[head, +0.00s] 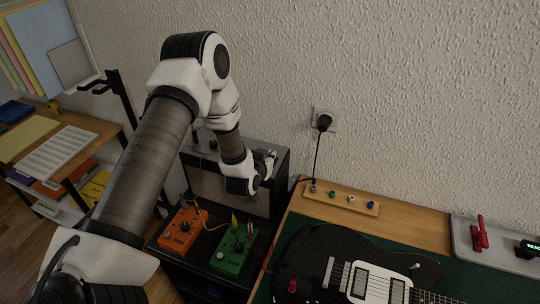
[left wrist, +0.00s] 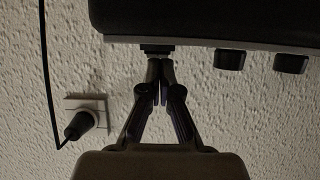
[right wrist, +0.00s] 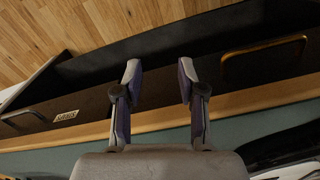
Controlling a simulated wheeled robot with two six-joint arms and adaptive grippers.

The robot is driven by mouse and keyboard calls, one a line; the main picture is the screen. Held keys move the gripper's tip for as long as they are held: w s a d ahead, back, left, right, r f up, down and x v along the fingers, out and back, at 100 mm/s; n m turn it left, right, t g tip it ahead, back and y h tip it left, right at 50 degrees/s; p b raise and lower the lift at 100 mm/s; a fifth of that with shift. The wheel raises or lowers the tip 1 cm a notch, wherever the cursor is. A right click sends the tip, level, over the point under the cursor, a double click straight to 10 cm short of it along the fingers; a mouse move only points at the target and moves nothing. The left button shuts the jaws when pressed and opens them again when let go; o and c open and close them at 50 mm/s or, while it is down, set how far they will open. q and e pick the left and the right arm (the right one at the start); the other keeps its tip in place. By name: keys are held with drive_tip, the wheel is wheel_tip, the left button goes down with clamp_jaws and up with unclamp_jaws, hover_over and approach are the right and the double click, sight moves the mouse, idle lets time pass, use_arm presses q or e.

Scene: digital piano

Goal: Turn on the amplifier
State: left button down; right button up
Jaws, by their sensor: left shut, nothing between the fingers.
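The amplifier (head: 208,182) is a dark box with a pale speaker front, standing against the wall in the head view and partly hidden by my left arm. My left gripper (head: 271,160) is at its upper right part. In the left wrist view, the amplifier's dark edge (left wrist: 200,20) crosses the top, with two black knobs (left wrist: 229,60) to the right. My left gripper (left wrist: 158,65) is shut and empty, its tips at a small dark part (left wrist: 156,48) on that edge; I cannot tell whether they touch it. My right gripper (right wrist: 159,72) is open and empty in the right wrist view.
An orange pedal (head: 183,232) and a green pedal (head: 234,250) sit before the amplifier. A black guitar (head: 315,255) lies on a green mat to the right. A plug sits in the wall outlet (head: 324,120). A wooden strip with coloured jacks (head: 341,200) lies on the bench.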

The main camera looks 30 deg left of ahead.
use_arm(q)
drive_tip(key=shift+w+p, duration=0.2)
drive_tip(key=shift+p, duration=0.1)
drive_tip(key=shift+f, duration=0.15)
drive_tip(key=shift+s, duration=0.2)
drive_tip(key=shift+s+d+f, duration=0.2)
drive_tip(key=shift+s+f, duration=0.1)
drive_tip(key=shift+s, duration=0.4)
drive_tip(key=shift+g, duration=0.3)
